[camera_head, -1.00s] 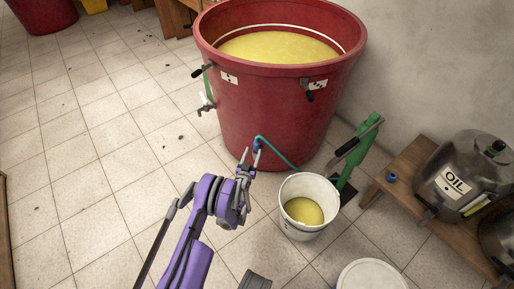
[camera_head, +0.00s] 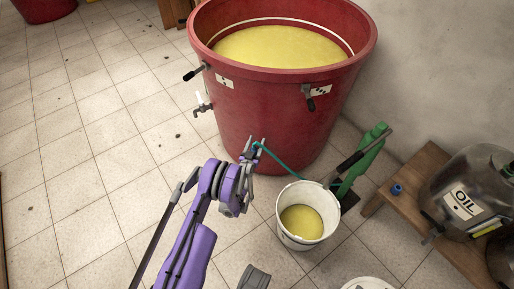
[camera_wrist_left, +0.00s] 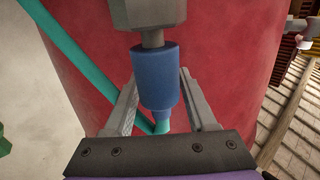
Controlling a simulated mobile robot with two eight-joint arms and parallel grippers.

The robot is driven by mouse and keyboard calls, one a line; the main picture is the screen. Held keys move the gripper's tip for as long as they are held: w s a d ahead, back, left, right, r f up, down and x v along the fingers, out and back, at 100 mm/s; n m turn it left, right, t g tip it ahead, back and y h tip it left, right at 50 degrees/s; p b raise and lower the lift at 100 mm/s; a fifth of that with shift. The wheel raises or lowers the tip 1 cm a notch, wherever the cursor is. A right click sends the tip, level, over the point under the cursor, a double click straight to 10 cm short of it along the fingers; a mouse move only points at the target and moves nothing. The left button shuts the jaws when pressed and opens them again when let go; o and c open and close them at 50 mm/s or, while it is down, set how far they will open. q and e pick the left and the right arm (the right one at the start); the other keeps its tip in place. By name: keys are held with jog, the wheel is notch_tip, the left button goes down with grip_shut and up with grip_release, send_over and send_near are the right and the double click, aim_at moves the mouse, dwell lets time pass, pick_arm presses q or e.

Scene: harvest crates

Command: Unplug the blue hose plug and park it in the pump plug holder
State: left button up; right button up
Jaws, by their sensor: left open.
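The blue hose plug (camera_wrist_left: 159,76) sits on a grey stem below a grey fitting (camera_wrist_left: 146,12) on the red vat. A teal hose (camera_wrist_left: 64,48) leaves its lower end. In the head view my left gripper (camera_head: 256,150) is at the vat's lower wall and partly hides the plug. A green pump (camera_head: 362,158) with a dark handle stands right of the vat; I cannot make out its plug holder. My right gripper is not in view.
The red vat (camera_head: 240,110) holds yellow liquid. The hose runs towards a white bucket (camera_head: 287,228) with yellow liquid. A wooden bench (camera_head: 405,210) at right carries a small blue object (camera_head: 397,189) and an OIL container (camera_head: 462,207).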

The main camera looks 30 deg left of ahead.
pick_arm(q)
jog(key=shift+r, duration=0.15)
jog(key=shift+s, duration=0.15)
jog(key=shift+c, duration=0.8)
grip_shut()
